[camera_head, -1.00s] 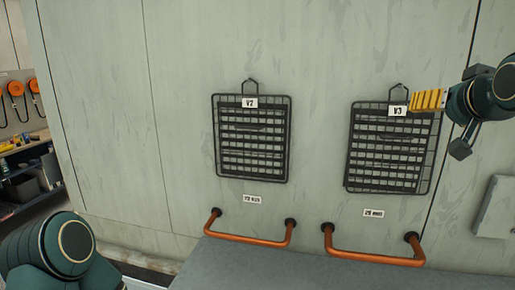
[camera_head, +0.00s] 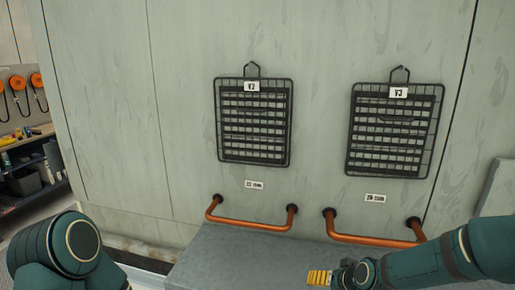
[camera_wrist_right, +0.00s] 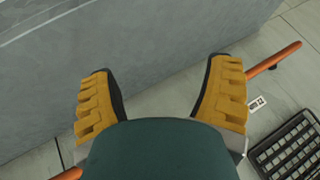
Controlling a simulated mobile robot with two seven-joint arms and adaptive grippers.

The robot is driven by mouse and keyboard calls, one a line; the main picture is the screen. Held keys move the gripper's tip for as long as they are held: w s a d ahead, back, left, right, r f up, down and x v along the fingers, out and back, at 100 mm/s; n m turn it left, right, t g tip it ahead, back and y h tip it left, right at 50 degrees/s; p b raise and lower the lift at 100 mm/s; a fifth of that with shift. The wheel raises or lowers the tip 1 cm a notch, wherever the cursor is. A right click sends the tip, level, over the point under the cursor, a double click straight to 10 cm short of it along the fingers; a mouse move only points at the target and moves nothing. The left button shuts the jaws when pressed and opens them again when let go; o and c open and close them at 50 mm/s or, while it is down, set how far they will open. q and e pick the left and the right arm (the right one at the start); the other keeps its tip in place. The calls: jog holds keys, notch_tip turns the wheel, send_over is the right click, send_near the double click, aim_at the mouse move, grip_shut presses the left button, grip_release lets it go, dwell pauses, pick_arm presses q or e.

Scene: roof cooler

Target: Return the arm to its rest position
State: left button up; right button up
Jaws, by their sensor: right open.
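My right arm comes in at the lower right of the head view. Its gripper (camera_head: 320,277), with yellow ridged finger pads, is low at the bottom edge, in front of the grey box-like ledge (camera_head: 225,255) and below the right copper pipe. In the right wrist view the two fingers of this gripper (camera_wrist_right: 163,68) are spread wide with nothing between them. A rounded teal part of my left arm fills the lower left corner of the head view; my left gripper is out of the frame.
Two black wire racks, labelled V2 (camera_head: 253,125) and V3 (camera_head: 394,132), hang on the pale wall. Below them are copper pipe loops, left (camera_head: 250,223) and right (camera_head: 370,239). At the far left are a shelf (camera_head: 25,160) and orange reels (camera_head: 18,84).

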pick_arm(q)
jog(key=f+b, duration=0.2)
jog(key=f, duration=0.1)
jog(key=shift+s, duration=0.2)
pick_arm(e)
jog(key=s+a+f+g, duration=0.2)
jog(key=s+a+f, duration=0.2)
jog(key=s+f, duration=0.6)
jog(key=s+a+f+n+g, duration=0.1)
jog(key=s+a+f+g, duration=0.2)
jog(key=s+f, duration=0.7)
jog(key=shift+s+a+f, duration=0.2)
jog(key=shift+a+f, duration=0.3)
jog(key=shift+a, duration=0.4)
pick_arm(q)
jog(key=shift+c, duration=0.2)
pick_arm(e)
jog(key=shift+c, duration=0.3)
